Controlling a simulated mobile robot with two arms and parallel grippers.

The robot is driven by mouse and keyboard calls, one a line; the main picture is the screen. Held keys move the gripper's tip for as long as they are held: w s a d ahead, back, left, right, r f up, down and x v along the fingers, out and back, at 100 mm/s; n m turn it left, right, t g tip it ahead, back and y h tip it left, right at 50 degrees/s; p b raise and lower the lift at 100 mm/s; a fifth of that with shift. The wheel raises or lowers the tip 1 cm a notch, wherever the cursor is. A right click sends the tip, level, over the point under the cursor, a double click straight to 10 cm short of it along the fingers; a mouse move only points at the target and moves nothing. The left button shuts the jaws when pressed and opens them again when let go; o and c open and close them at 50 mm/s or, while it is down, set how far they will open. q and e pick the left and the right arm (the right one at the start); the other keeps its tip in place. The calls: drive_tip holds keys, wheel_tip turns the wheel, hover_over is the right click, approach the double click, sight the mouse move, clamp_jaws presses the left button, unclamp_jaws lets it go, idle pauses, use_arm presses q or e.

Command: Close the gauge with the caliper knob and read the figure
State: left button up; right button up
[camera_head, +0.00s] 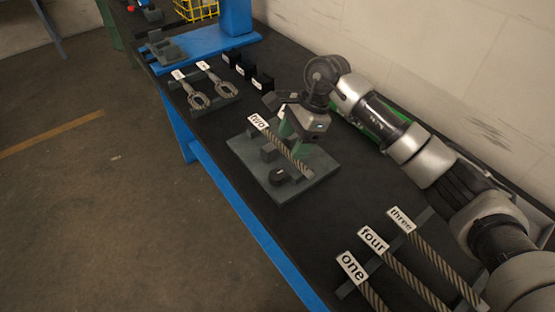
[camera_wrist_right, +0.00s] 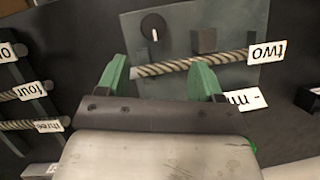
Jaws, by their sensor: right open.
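A dark square block (camera_head: 268,153) stands on the plate beside the knob. My right gripper (camera_wrist_right: 160,70) is open, its green fingers apart over the chain, short of the knob. I cannot tell whether they touch the chain. A white label (camera_wrist_right: 244,99) behind one finger is partly hidden. My left gripper is not in view.
Two labelled wrench-like parts (camera_head: 198,99) and small black boxes (camera_head: 262,82) lie farther back. The dark bench (camera_head: 235,205) is clear in front of the plate.

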sight(277, 174)
drive_tip(key=f, duration=0.1)
drive_tip(key=s+a+f+p, duration=0.1)
drive_tip(key=f, duration=0.1)
drive_tip(key=s+a+f, duration=0.1)
drive_tip(key=shift+s+a+f+p, duration=0.2)
drive_tip(key=shift+s+f+p, duration=0.05)
drive_tip(key=shift+f+p, duration=0.15)
drive_tip(key=x, duration=0.4)
drive_tip(key=shift+w+d+p, duration=0.1)
drive_tip(key=shift+w+p, duration=0.15)
drive_tip(key=shift+p, duration=0.1)
drive_tip(key=shift+f, duration=0.15)
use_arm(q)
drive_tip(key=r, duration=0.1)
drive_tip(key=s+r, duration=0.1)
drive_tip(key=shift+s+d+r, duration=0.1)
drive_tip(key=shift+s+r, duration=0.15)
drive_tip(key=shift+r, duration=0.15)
use_arm(e)
drive_tip(key=shift+f, duration=0.1)
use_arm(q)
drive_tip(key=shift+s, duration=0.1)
use_arm(e)
drive_tip(key=shift+c, duration=0.5)
drive_tip(key=c, duration=0.8)
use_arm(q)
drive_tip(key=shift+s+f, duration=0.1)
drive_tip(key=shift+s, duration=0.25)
use_arm(e)
drive_tip(key=shift+c, duration=0.2)
